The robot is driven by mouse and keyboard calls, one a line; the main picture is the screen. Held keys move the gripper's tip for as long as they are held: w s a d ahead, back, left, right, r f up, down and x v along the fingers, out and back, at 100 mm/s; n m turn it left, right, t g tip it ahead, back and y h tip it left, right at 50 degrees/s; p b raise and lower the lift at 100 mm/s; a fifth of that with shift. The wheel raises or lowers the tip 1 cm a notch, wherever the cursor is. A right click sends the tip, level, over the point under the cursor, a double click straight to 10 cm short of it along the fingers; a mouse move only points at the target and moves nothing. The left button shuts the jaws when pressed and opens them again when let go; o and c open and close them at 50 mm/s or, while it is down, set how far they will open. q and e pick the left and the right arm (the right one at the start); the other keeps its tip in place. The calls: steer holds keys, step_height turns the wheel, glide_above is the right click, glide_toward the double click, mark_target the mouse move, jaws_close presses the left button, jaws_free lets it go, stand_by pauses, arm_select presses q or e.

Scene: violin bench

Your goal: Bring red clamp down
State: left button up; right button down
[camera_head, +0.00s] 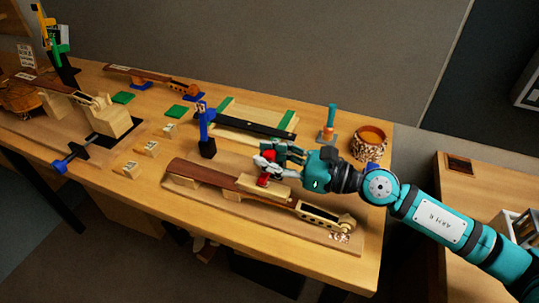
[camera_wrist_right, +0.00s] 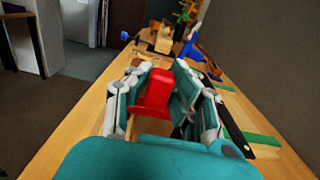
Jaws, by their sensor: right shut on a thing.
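The red clamp (camera_head: 264,181) is at the middle of the bench in the head view, just above or on the wooden block (camera_head: 262,190) that lies over the violin neck (camera_head: 208,173). I cannot tell whether the clamp touches it. My right gripper (camera_head: 272,164) comes in from the right and is shut on the clamp. In the right wrist view, the red clamp (camera_wrist_right: 154,91) sits between the fingers of my right gripper (camera_wrist_right: 158,95), and its lower part is hidden. My left gripper is not in view.
A blue clamp (camera_head: 203,122) stands behind the neck. A black fingerboard (camera_head: 256,128) lies on a wooden board at the back. Small labelled blocks (camera_head: 128,170) lie at left.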

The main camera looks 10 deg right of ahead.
steer(key=shift+s+f, duration=0.1)
steer(key=shift+f, duration=0.15)
steer(key=c, duration=1.1)
jaws_free()
steer(key=shift+r, duration=0.1)
steer(key=v, duration=1.2)
